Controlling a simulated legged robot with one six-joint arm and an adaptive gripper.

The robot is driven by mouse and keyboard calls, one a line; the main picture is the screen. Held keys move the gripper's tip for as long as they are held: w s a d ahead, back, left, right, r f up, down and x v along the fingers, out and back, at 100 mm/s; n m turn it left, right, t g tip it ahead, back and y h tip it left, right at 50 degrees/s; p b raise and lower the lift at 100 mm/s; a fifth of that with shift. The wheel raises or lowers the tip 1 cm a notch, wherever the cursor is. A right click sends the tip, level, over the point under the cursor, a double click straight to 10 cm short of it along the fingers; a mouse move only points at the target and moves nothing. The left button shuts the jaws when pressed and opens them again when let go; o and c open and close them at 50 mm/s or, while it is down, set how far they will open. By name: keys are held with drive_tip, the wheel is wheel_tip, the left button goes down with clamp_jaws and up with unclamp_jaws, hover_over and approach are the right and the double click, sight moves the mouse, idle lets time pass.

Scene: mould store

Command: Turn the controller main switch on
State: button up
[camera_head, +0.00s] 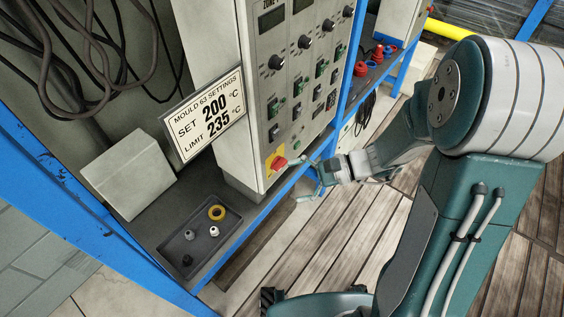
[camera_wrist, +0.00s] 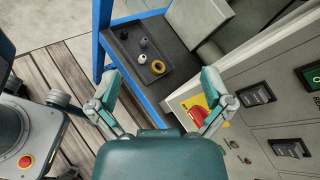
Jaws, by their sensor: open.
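The controller (camera_head: 268,98) is a pale cabinet with rows of knobs, displays and switches. Its main switch (camera_head: 278,162) is a red handle on a yellow plate, low on the front panel. The handle looks slanted in the head view; I cannot read whether it is on or off. My gripper (camera_head: 315,175) is open and empty, just right of the switch and apart from it. In the wrist view the main switch (camera_wrist: 197,115) shows at my gripper's right finger (camera_wrist: 215,85), which partly hides it. I cannot tell there whether they touch.
A sign (camera_head: 205,112) reads set 200 °C, limit 235 °C. A dark tray (camera_head: 173,246) with a yellow ring and small fittings sits on the blue-framed shelf. A pale box (camera_head: 128,175) stands behind it. Open plank floor (camera_head: 345,240) lies in front of the shelf.

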drive_tip(key=w+d+f+m+t+y, duration=0.1)
drive_tip(key=w+f+m+t+y, duration=0.2)
drive_tip(key=w+f+m+t, duration=0.25)
drive_tip(key=m+t+h, duration=0.3)
drive_tip(key=m+t, duration=0.3)
drive_tip(key=m, duration=0.3)
approach(282, 165)
drive_tip(key=shift+n, duration=0.25)
drive_tip(key=x, duration=1)
drive_tip(key=shift+f, duration=0.4)
drive_tip(key=c, duration=1)
